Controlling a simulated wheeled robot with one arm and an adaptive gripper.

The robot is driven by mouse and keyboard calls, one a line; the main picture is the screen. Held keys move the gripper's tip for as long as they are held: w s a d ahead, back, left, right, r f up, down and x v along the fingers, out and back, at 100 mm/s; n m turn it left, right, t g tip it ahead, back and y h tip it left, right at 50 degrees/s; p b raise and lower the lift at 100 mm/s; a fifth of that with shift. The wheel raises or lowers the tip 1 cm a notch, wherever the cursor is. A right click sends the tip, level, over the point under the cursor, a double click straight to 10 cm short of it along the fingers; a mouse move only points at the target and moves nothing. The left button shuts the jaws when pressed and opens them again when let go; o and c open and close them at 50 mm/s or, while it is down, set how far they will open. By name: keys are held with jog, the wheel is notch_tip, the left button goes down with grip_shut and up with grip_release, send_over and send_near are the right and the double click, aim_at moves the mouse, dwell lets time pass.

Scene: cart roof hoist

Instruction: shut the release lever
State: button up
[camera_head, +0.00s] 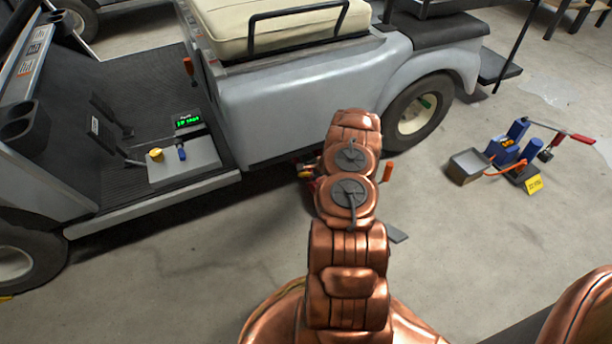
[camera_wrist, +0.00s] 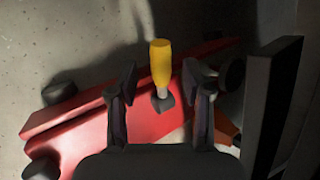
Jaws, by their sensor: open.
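A lever with a yellow grip (camera_wrist: 161,62) rises from a dark pivot on a red low-built device (camera_wrist: 85,130) in the wrist view. I take it for the release lever. My gripper (camera_wrist: 160,82) is open, with one dark finger on each side of the lever and a gap visible on both sides. In the head view the yellow grip (camera_head: 305,172) shows just left of my arm, low beside the cart. Most of the red device and my gripper are hidden there by my arm.
A grey cart (camera_head: 285,105) stands close behind the work spot, its rear wheel (camera_head: 419,115) to the right. An upright orange piece (camera_head: 387,172) is right of my arm.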

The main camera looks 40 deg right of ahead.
jog(key=shift+w+f, duration=0.4)
jog(key=shift+c, duration=0.5)
grip_shut()
jog(key=shift+a, duration=0.1)
